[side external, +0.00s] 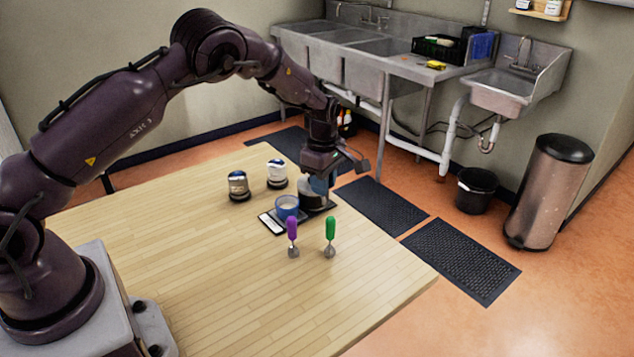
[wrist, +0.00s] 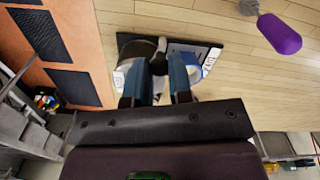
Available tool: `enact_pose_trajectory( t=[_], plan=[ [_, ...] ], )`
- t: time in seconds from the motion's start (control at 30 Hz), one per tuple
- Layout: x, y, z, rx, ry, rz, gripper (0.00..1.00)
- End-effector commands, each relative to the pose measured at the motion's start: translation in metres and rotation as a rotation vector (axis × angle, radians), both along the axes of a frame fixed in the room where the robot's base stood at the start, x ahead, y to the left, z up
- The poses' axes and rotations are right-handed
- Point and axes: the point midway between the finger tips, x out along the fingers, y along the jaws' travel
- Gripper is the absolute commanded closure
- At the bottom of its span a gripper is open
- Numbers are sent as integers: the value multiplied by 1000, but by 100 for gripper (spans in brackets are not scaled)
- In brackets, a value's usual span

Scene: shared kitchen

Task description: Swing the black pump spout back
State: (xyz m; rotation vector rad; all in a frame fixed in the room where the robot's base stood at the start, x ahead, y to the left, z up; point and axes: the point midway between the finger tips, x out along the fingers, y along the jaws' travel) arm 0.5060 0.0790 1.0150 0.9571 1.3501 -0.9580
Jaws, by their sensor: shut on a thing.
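My gripper (side external: 320,185) is low over the far right part of the table, at a round dark-based container (side external: 312,203). In the wrist view, the two blue-grey fingers of my gripper (wrist: 158,62) are shut on a small black part, which appears to be the black pump spout (wrist: 159,64). The container shows as a grey and dark round shape (wrist: 137,47) under the left finger. My gripper hides most of the spout in the side view, so its exact direction cannot be told.
A blue cup (side external: 287,207) stands on a dark flat tray (side external: 270,223) beside the container. Purple-handled (side external: 292,229) and green-handled (side external: 330,230) tools stand nearer the front. Two jars (side external: 238,186) (side external: 277,174) stand to the left. The table (side external: 190,270) is clear at the front left.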

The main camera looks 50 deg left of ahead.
Motion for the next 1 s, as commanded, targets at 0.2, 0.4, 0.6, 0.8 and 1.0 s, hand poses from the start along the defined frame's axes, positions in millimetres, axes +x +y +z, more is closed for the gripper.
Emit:
enact_pose_trajectory(
  t=[0.2,0.4,0.6,0.8,1.0],
  plan=[
    [6,-2,1,0,-1,70,100],
    [7,-2,1,-1,-1,95,100],
    [7,-2,1,0,-3,98,100],
    [8,-2,1,0,-3,97,71],
    [7,-2,0,0,-2,96,54]
  ],
)
